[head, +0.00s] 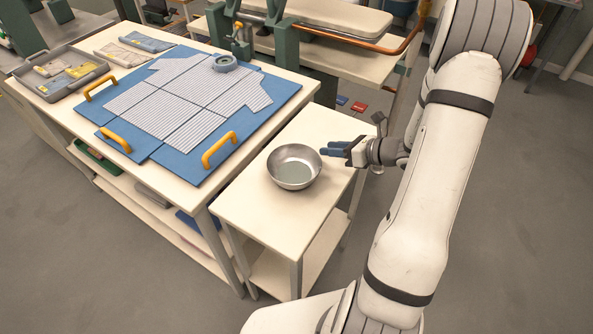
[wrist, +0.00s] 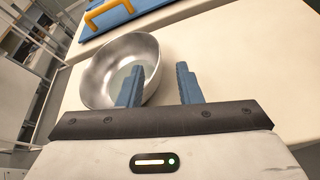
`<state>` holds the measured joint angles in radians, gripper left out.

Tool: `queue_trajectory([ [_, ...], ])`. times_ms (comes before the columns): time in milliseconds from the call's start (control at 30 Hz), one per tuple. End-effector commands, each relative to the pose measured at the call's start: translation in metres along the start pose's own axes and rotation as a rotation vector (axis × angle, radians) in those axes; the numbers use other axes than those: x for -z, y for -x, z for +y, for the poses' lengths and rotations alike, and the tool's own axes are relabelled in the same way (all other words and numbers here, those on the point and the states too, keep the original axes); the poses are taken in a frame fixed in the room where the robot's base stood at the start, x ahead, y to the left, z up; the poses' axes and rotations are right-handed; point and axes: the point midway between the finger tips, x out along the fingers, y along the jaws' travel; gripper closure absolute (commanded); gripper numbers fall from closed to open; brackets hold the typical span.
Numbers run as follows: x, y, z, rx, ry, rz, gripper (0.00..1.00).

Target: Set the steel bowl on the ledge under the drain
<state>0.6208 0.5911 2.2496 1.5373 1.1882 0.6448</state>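The steel bowl (head: 294,167) stands upright and looks empty on a small cream side table (head: 262,217) in the head view. My gripper (head: 325,149) is beside the bowl's right rim, its blue fingers pointing left.
A larger table (head: 281,118) on the left holds a blue board (head: 280,92) with a striped shirt and orange handles. A grey tray (head: 50,93) lies at its far left. A press station with a copper pipe (head: 340,45) stands behind. Grey floor is open at right.

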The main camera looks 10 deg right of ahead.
Motion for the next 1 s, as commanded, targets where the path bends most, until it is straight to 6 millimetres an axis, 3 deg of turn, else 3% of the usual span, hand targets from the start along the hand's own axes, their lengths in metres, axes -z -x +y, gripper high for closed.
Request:
queue_trajectory([
  [533, 0.005, -0.069, 0.005, -0.003, -0.001, 0.001, 0.68],
  [833, 0.006, -0.075, 0.004, -0.001, 0.0, 0.0, 0.68],
  [1000, 0.006, -0.075, 0.005, -0.001, 0.0, 0.0, 0.81],
])
